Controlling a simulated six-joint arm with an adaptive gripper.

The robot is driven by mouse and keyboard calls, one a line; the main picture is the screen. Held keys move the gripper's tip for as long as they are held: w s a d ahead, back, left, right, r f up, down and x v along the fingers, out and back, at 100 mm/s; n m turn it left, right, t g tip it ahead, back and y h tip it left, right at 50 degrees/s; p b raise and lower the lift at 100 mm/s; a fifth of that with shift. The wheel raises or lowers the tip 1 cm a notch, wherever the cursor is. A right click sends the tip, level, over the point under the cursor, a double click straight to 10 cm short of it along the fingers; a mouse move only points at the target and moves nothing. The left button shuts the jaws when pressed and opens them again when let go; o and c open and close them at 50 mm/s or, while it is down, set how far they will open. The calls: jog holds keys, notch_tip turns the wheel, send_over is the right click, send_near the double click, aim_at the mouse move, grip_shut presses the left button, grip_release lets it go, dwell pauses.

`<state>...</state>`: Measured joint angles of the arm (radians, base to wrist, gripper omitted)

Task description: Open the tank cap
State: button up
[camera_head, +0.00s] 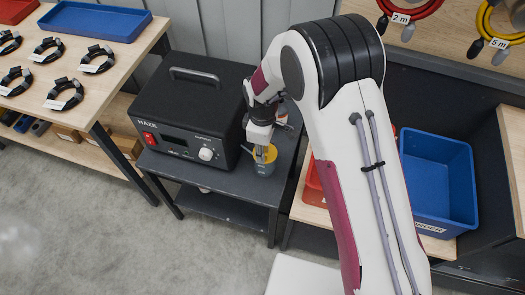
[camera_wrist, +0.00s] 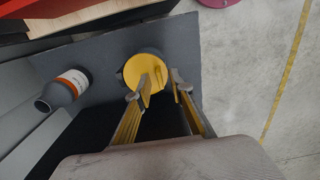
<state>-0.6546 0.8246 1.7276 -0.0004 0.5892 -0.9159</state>
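The tank (camera_head: 264,169) is a small blue-grey container standing upright on the dark cart, right of the black machine. Its round yellow cap (camera_wrist: 146,68) is in the upper middle of the wrist view; in the head view my gripper partly hides it. My gripper (camera_head: 262,147) points down right at the cap. In the wrist view my gripper (camera_wrist: 162,90) has its two fingers apart, with the tips over the cap's lower and right edge. The cap appears to be on the tank. Whether the fingertips touch it I cannot tell.
A black machine (camera_head: 188,117) stands left of the tank on the cart (camera_head: 225,187). Blue (camera_head: 437,178) and red (camera_head: 314,185) bins are to the right. A bench with coiled cables (camera_head: 65,93) is left.

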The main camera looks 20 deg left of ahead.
jog(key=shift+f, duration=0.25)
grip_shut()
